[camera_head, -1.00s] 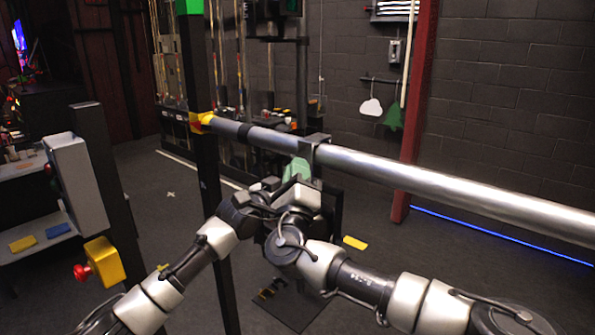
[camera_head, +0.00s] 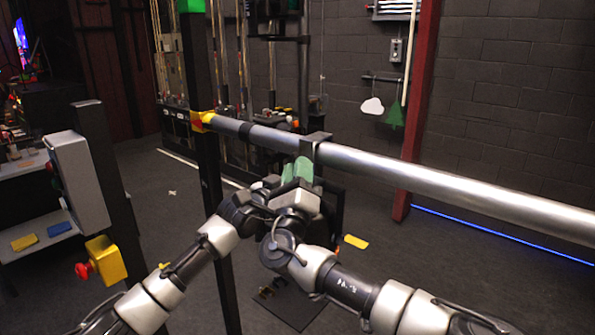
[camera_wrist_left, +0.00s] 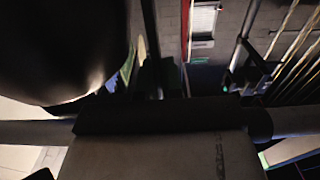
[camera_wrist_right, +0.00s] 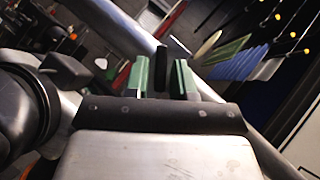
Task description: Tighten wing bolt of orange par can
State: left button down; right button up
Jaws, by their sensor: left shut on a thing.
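A black hook clamp (camera_head: 316,146) hangs on the silver pipe. The dark par can (camera_head: 332,208) below it is mostly hidden behind my arms, and its orange colour barely shows. I cannot make out the wing bolt. My right gripper (camera_head: 299,170), with green fingers, is upright just beside the clamp. In the right wrist view its two fingers (camera_wrist_right: 161,78) stand apart, with a dark upright part between or just beyond them; contact is unclear. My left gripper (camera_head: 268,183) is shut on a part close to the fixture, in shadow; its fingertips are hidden.
A grey box (camera_head: 78,183) and a yellow box with a red button (camera_head: 106,260) stand at left. Open floor lies beyond the pipe.

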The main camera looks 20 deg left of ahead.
jog(key=shift+o, duration=1)
jog(key=v, duration=1.2)
